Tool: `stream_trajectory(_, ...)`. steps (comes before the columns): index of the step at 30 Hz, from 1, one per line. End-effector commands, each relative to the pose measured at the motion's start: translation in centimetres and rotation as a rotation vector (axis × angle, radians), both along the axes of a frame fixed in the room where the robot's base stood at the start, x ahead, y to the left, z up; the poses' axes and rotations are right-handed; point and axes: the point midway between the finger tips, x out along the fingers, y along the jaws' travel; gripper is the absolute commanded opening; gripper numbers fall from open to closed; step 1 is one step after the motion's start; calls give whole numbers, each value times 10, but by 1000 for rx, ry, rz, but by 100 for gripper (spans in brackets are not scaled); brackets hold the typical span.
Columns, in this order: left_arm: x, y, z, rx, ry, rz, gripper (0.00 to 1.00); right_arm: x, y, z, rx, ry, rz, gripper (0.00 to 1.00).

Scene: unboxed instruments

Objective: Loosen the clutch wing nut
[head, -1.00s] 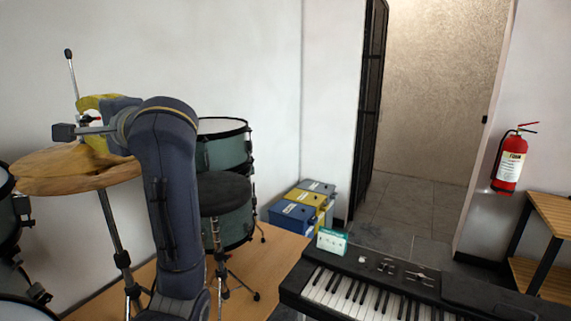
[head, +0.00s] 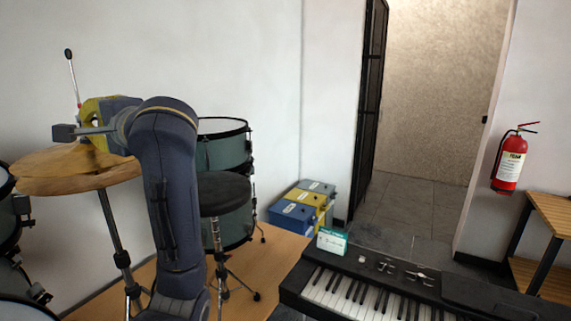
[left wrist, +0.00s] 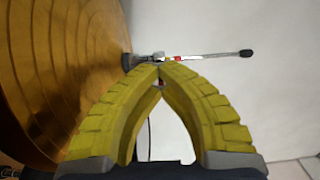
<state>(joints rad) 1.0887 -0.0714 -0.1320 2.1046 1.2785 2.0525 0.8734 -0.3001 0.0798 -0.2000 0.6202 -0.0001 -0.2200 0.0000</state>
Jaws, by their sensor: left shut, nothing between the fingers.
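The gold hi-hat cymbals (head: 50,172) are at the left of the head view, with a thin rod (head: 70,70) rising from them. In the left wrist view the rod (left wrist: 215,55) runs sideways from the cymbal (left wrist: 60,80), with a small red part (left wrist: 178,58) on it, apparently the clutch wing nut. My left gripper (head: 86,128) is above the cymbals, beside the rod. Its yellow fingers (left wrist: 160,70) meet at the tips, shut and empty, just short of the red part in the picture. They partly hide the clutch; contact cannot be told. My right gripper is not in view.
Drums (head: 222,145) and a dark round stool (head: 224,192) stand right of my left arm. A keyboard (head: 380,290) with a small box (head: 332,241) on it is in front. Blue and yellow cases (head: 300,205) sit by the wall. A fire extinguisher (head: 509,162) hangs at right.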

Motion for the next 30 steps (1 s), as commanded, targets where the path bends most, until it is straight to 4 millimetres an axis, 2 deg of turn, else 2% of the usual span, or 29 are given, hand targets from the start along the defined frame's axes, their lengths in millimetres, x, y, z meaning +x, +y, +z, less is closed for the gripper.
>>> stream_trajectory(12,0,0,0,-175,-304,1,0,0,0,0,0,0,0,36)
stream_trajectory(30,0,0,0,-241,-418,1,0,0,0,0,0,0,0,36)
